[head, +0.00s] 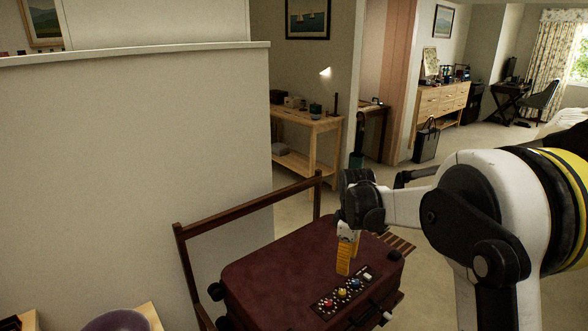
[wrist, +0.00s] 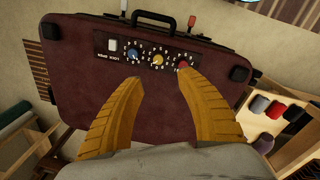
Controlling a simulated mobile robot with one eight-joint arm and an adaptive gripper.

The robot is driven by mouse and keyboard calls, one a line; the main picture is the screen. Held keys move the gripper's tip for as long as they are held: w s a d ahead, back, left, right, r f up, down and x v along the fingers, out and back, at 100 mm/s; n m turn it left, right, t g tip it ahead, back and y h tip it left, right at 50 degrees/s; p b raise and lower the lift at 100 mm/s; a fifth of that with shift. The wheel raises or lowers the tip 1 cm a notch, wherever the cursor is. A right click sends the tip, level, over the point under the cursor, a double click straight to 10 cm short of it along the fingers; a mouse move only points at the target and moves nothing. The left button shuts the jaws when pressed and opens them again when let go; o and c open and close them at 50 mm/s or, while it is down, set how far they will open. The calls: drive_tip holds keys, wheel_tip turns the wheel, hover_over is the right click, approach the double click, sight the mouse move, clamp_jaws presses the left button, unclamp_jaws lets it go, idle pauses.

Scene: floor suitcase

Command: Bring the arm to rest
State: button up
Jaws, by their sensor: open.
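My gripper (head: 346,257) is at the end of my white and black arm, above a dark red suitcase. In the wrist view its two yellow fingers (wrist: 160,100) are spread apart with nothing between them. The suitcase (head: 270,270) lies flat on a wooden rack. It also fills much of the wrist view (wrist: 75,75). A black lock panel (head: 325,305) with blue, yellow and red dials is on its top. In the wrist view the dials (wrist: 158,59) lie beyond the fingertips, and the right fingertip is close to the red dial. I cannot tell whether it touches.
The rack's wooden back rail (head: 245,208) rises behind the suitcase. A pale half wall (head: 130,170) stands to the left. A wooden side table (head: 308,125) is behind. A purple bowl (head: 118,321) shows at the lower left. Open floor lies toward the back right.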

drive_tip(key=s+r+m+t, duration=0.2)
drive_tip(key=s+r+m, duration=0.1)
drive_tip(key=s+r, duration=0.55)
drive_tip(key=s+r+m+t, duration=0.2)
drive_tip(key=s+m, duration=0.6)
drive_tip(key=s, duration=1.2)
drive_tip(key=shift+m+t, duration=0.4)
drive_tip(key=shift+t, duration=0.8)
